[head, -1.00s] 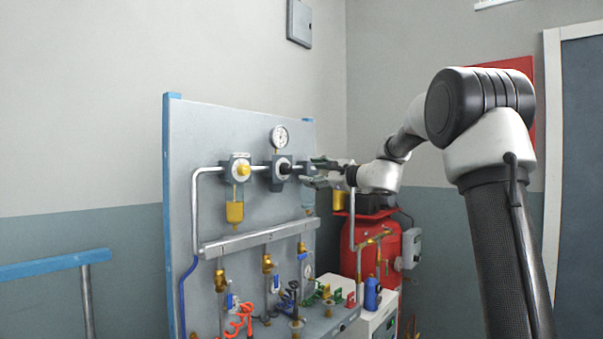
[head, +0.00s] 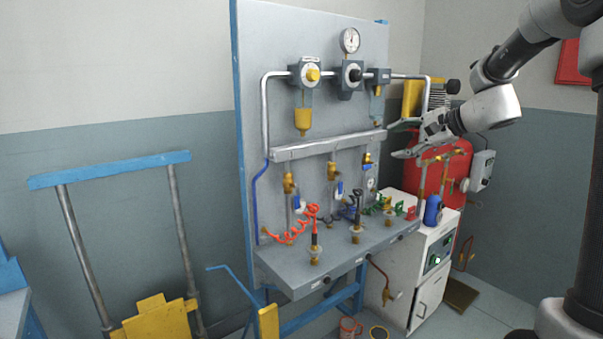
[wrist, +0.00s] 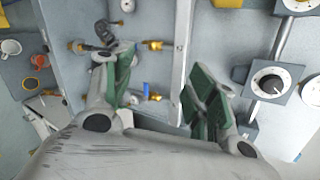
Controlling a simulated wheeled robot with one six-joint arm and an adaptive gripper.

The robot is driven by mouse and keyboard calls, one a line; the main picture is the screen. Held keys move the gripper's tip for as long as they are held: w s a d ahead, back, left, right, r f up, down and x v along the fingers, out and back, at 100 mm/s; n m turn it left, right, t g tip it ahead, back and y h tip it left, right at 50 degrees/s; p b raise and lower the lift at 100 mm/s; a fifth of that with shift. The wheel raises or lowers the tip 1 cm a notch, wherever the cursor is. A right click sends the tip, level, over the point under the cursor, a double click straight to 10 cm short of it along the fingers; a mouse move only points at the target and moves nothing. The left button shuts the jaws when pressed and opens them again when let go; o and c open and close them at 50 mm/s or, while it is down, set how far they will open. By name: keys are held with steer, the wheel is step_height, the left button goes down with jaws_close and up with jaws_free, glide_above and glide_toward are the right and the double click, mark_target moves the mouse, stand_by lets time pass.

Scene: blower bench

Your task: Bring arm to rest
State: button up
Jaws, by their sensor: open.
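My gripper (head: 396,139) is in the right half of the head view, in front of the right edge of the grey panel (head: 262,60). Its fingers point left and are spread apart with nothing between them. In the wrist view my gripper (wrist: 155,88) shows two green-padded fingers wide apart, with the panel and its fittings beyond them. My arm reaches in from the upper right of the head view. Whether a finger touches the panel cannot be told.
A red tank (head: 462,165) and a white cabinet (head: 415,270) stand at right. A blue-handled trolley (head: 110,170) stands left.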

steer(key=s+d+f+n+g+h, duration=0.1)
steer(key=s+d+f+n+h, duration=0.1)
steer(key=s, duration=1)
steer(key=s+d+f+n+g+h, duration=0.2)
steer(key=s+n, duration=0.4)
steer(key=s, duration=0.6)
steer(key=s+d+f+n+g+h, duration=0.1)
steer(key=s+d+f+n+h, duration=0.2)
steer(key=s, duration=1)
steer(key=shift+d+n+g+h, duration=0.25)
steer(key=shift+n+g+h, duration=0.15)
steer(key=shift+n+h, duration=0.55)
steer(key=shift+f, duration=0.1)
